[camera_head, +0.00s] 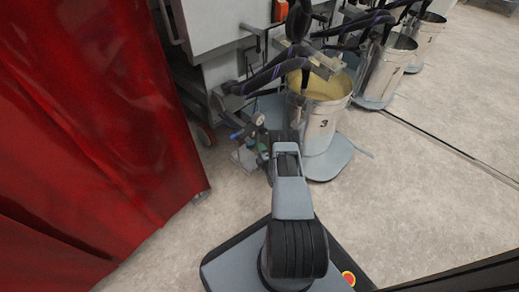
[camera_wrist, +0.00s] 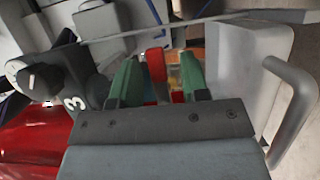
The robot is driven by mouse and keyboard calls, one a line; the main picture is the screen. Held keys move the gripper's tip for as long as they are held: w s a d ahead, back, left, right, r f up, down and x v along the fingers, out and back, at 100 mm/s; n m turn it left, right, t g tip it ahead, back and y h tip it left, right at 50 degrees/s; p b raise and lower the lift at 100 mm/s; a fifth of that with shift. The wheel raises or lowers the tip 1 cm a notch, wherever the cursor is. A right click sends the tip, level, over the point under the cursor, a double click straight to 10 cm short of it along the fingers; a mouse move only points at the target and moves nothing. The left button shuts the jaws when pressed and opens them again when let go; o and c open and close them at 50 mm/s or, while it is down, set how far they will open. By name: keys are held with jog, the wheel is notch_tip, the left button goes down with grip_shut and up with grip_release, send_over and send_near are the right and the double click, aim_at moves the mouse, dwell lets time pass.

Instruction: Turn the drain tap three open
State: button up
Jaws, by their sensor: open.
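In the wrist view, a red upright lever (camera_wrist: 155,66), which looks like the handle of drain tap three, shows between the two green fingers of my gripper (camera_wrist: 160,78). The fingers are apart, one on each side of the lever; I cannot tell whether either touches it. Part of the tap body is hidden behind my gripper. In the head view, my arm reaches toward the machine's lower front, left of the bucket marked 3 (camera_head: 318,122); the tap is not clear there.
A grey bar handle (camera_wrist: 292,105) stands close on the right in the wrist view. In the head view, a red curtain (camera_head: 90,120) hangs at the left, and dark hoses (camera_head: 275,70) run above the bucket. More buckets (camera_head: 385,70) stand at right; open floor lies in front.

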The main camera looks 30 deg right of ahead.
jog(key=shift+w+d, duration=0.1)
jog(key=shift+w, duration=0.05)
jog(key=shift+d, duration=0.1)
jog(key=shift+c, duration=0.3)
grip_shut()
